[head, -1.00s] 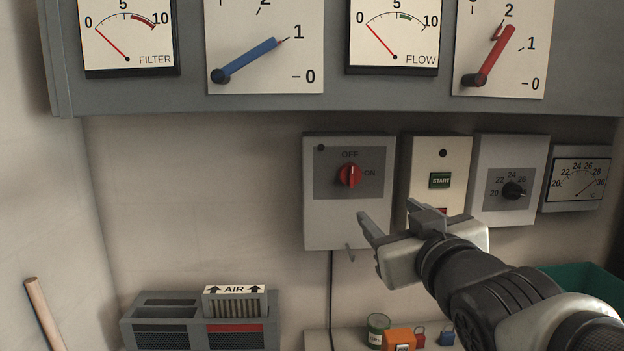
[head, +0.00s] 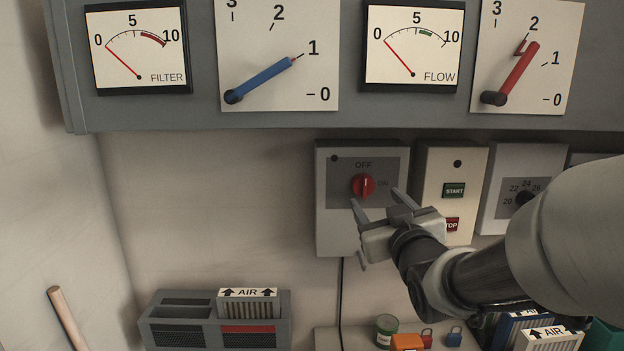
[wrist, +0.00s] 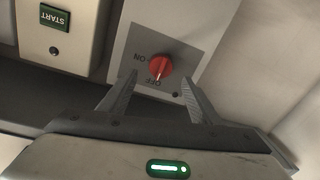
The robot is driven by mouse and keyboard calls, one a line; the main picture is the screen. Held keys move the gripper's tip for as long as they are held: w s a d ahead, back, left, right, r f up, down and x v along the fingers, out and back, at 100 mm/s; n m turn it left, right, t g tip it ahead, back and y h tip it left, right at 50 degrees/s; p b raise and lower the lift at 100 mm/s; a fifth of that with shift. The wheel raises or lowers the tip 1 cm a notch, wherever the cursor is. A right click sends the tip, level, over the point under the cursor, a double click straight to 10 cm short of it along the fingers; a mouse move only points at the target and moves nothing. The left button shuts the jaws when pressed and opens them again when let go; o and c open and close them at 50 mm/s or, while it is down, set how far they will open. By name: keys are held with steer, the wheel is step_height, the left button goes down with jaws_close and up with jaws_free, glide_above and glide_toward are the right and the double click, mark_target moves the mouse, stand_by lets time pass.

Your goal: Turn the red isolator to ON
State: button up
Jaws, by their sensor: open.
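The red isolator (head: 363,186) is a rotary knob on a grey wall box (head: 335,235), with OFF printed above it and ON to its right. Its pale mark stands upright, toward OFF. My gripper (head: 378,200) is open and empty, just below and in front of the knob in the head view. In the wrist view the red isolator (wrist: 159,67) shows beyond and between the two spread fingers of my gripper (wrist: 160,88). I see no contact with the knob.
A box with START (head: 454,190) and STOP (head: 451,224) buttons is close right of the isolator box. A dial box (head: 500,205) stands further right, partly behind my arm. Gauges and levers hang above. A filter housing (head: 170,335) sits below left.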

mark_target(366, 190)
steer(key=w, duration=0.7)
steer(key=shift+a+p, duration=0.3)
steer(key=shift+p, duration=0.1)
steer(key=c, duration=1.1)
steer(key=shift+o, duration=0.2)
steer(key=shift+f, duration=0.1)
